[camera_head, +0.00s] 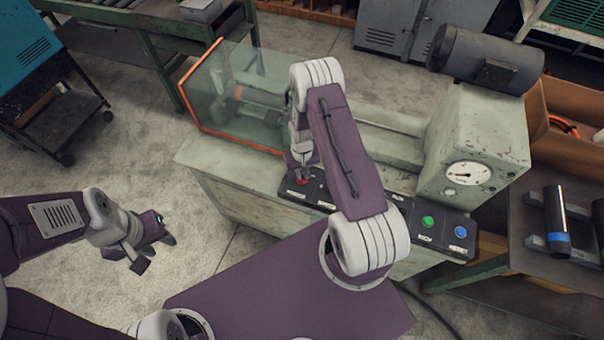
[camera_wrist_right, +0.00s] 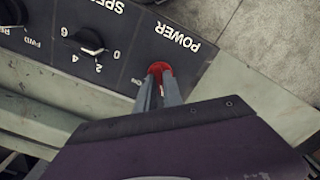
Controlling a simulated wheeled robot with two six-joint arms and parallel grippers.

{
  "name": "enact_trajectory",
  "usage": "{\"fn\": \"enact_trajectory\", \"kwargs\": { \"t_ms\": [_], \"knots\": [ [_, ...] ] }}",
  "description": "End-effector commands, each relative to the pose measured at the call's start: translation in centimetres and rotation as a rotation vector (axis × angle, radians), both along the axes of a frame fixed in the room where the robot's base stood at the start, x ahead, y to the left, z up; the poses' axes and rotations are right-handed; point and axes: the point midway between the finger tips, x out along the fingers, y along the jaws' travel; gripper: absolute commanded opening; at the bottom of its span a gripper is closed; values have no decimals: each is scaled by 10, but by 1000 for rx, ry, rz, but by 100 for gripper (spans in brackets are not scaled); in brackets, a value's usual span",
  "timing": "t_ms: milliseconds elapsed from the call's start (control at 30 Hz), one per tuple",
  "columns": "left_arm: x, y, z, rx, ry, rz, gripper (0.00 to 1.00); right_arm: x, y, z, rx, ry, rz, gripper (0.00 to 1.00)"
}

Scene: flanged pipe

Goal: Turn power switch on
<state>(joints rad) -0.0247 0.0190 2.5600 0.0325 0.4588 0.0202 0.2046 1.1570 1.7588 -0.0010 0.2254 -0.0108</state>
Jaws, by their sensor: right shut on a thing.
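The power switch is a red knob on the dark control panel, below the word POWER in the right wrist view (camera_wrist_right: 160,67). It also shows in the head view (camera_head: 302,182) at the left part of the panel. My right gripper (camera_wrist_right: 162,82) is shut on the red knob, with its fingertips covering part of it. The word ON is partly visible beside the fingers. My left gripper (camera_head: 152,256) hangs over the floor at the left, away from the machine, with its two fingers apart and nothing between them.
The dark panel (camera_wrist_right: 62,30) also carries a black SPEED knob (camera_wrist_right: 89,41). Further right are a green button (camera_head: 428,222) and a blue RESET button (camera_head: 461,232). A clear guard with an orange edge (camera_head: 200,122) stands behind the left end. A gauge (camera_head: 468,173) sits right.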

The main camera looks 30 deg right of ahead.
Motion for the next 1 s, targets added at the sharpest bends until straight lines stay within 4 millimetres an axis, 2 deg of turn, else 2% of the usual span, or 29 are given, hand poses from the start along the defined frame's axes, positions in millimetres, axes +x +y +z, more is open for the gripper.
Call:
{"fn": "enact_trajectory", "kwargs": {
  "t_ms": [1000],
  "knots": [
    [0, 0, -37, 0, 0, 0, 36, 0, 0, -1, 0, 0, -940, 0]
  ]
}}
